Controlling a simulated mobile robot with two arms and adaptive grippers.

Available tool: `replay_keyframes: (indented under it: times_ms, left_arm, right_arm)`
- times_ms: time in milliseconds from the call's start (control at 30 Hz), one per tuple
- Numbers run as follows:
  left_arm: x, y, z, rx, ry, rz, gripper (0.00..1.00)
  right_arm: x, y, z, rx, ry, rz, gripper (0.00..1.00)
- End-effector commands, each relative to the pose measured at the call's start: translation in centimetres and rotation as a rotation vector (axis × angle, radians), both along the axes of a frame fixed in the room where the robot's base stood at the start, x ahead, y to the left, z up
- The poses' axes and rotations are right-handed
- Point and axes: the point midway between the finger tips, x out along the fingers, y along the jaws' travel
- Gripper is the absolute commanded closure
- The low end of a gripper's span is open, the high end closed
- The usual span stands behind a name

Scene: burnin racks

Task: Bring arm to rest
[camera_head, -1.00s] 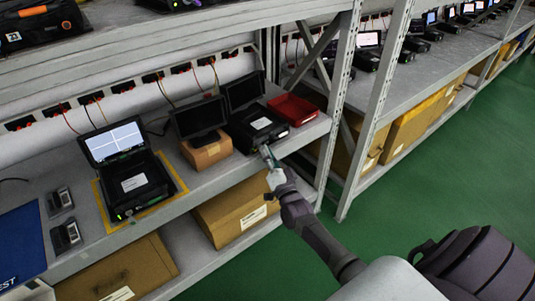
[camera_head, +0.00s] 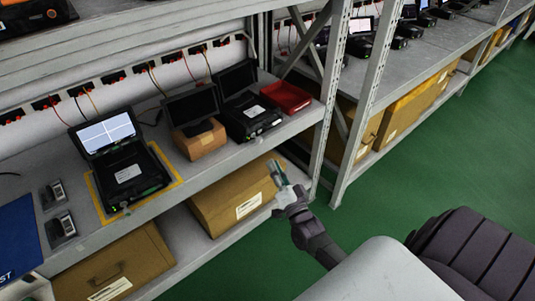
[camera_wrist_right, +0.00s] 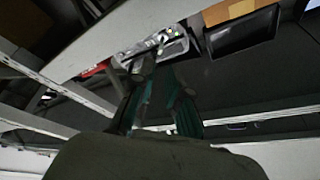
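My right arm comes in from the lower right in the head view. Its gripper (camera_head: 278,172) is in the air in front of the shelf edge, beside the cardboard box on the lower shelf and apart from it. In the right wrist view its two teal fingers (camera_wrist_right: 163,92) stand apart with a gap between them, and nothing is held. My left gripper is out of view.
An open black case with a lit screen (camera_head: 125,172) sits on a yellow-marked spot on the shelf. Another open black case (camera_head: 249,117), a dark monitor (camera_head: 191,107) and a red tray (camera_head: 286,96) are farther right. A rack post (camera_head: 327,130) rises right of the gripper. Green floor (camera_head: 440,160) is clear.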

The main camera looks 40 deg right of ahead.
Motion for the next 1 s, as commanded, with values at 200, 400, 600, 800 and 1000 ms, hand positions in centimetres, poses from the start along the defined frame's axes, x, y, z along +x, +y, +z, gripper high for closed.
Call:
replay_keyframes:
  times_ms: [200, 400, 600, 800, 1000]
  left_arm:
    - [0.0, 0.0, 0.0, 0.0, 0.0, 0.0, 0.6]
    - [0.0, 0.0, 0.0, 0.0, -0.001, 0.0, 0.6]
    - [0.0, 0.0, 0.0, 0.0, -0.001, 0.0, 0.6]
    - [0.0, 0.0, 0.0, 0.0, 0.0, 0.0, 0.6]
    - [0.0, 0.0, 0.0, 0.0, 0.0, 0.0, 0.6]
  right_arm:
    - [-2.0, 0.4, -0.6, 0.0, 0.0, 0.0, 0.84]
    - [-2.1, 0.4, -0.6, 0.0, -0.001, -0.001, 0.84]
    - [-2.1, 0.4, -0.6, 0.0, 0.0, 0.0, 0.84]
    - [-2.1, 0.4, -0.7, -0.001, 0.003, 0.001, 0.84]
    - [-2.1, 3.8, -3.9, -0.078, 0.19, 0.072, 0.84]
